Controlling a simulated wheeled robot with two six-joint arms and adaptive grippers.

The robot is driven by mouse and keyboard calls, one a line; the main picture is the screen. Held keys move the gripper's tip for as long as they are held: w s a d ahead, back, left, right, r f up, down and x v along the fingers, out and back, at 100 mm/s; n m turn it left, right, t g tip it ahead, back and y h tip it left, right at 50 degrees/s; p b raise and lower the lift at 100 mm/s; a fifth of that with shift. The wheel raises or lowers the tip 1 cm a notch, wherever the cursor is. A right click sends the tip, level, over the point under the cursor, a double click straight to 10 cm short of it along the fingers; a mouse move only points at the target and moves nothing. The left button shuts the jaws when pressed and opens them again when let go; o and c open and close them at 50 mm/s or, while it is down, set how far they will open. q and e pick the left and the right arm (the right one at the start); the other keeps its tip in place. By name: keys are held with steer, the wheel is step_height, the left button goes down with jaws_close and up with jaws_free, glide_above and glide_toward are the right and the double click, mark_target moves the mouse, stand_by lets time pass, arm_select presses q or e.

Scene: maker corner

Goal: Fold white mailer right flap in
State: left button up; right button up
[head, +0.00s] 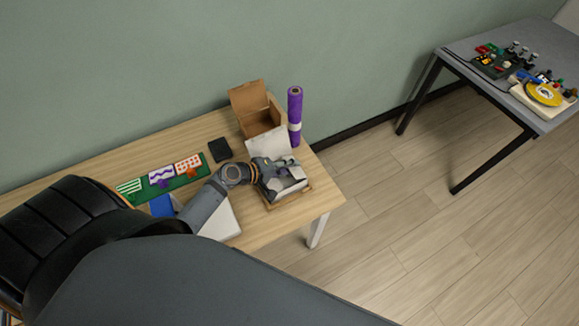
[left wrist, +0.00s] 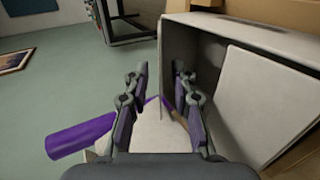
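The white mailer (head: 268,143) sits near the right end of the wooden table, its lid raised at the back. My left gripper (head: 280,179) is over the mailer in the head view and hides much of its inside and flaps. In the left wrist view the mailer (left wrist: 265,103) fills the right side. There the fingers of my left gripper (left wrist: 160,88) are spread apart, with a thin edge of the mailer showing between them. I cannot tell whether they touch it. A pale panel (left wrist: 150,137) lies below the fingers. My right gripper is not in view.
An open cardboard box (head: 253,108) and an upright purple roll (head: 295,108) stand behind the mailer. A black block (head: 220,149) and a green board (head: 139,197) with patterned pieces lie left. A grey table (head: 466,48) with parts stands far right, across open floor.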

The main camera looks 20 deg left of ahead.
arm_select(q)
steer(key=shift+s, duration=0.1)
steer(key=v, duration=1.2)
